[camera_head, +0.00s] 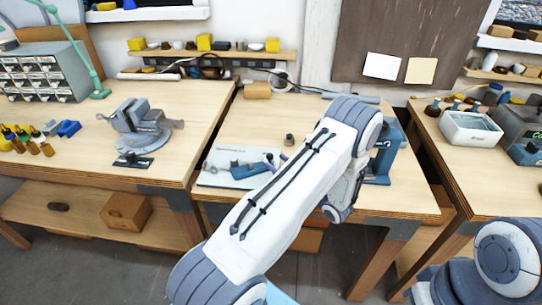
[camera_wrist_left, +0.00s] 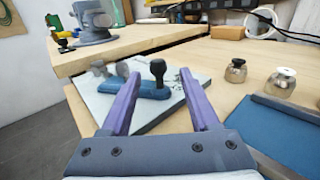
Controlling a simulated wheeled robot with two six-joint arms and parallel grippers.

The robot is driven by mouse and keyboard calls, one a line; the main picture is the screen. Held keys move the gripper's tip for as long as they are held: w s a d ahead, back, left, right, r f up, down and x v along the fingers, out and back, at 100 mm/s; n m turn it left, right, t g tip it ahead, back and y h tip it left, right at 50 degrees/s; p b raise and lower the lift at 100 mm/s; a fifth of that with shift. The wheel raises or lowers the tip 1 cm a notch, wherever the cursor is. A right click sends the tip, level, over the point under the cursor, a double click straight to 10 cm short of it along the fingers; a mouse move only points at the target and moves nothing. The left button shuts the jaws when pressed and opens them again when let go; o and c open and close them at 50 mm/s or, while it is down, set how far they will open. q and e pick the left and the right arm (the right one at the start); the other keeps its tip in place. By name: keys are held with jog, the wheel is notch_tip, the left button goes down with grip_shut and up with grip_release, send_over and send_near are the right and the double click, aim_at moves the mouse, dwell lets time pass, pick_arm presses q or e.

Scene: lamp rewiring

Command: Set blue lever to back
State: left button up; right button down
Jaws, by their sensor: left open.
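A blue lever base (camera_wrist_left: 150,90) lies on a pale board (camera_wrist_left: 165,110) in the left wrist view. A short stem with a black knob (camera_wrist_left: 157,67) stands up from its right end. Two grey rounded pieces (camera_wrist_left: 122,70) show at its left. In the head view the blue part (camera_head: 250,171) and the board (camera_head: 212,180) show on the middle bench, partly behind my left arm. My left gripper (camera_wrist_left: 158,76) is open, its purple fingers pointing toward the lever, with the knob seen between the tips. Contact cannot be told. My right gripper is out of view.
Two small metal-and-glass pieces (camera_wrist_left: 236,70) stand right of the board, near a blue panel (camera_wrist_left: 290,125). A vise (camera_head: 140,125) stands on the left bench. A white bin (camera_head: 470,130) is on the right bench. Gaps separate the benches.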

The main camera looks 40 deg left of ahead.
aim_at(271, 156)
pick_arm(q)
jog(key=shift+w+a+p, duration=0.2)
jog(key=shift+w+a, duration=0.05)
jog(key=shift+a, duration=0.9)
jog(key=shift+w+a+p, duration=0.2)
jog(key=shift+a, duration=0.9)
grip_shut()
jog(key=shift+w, duration=0.1)
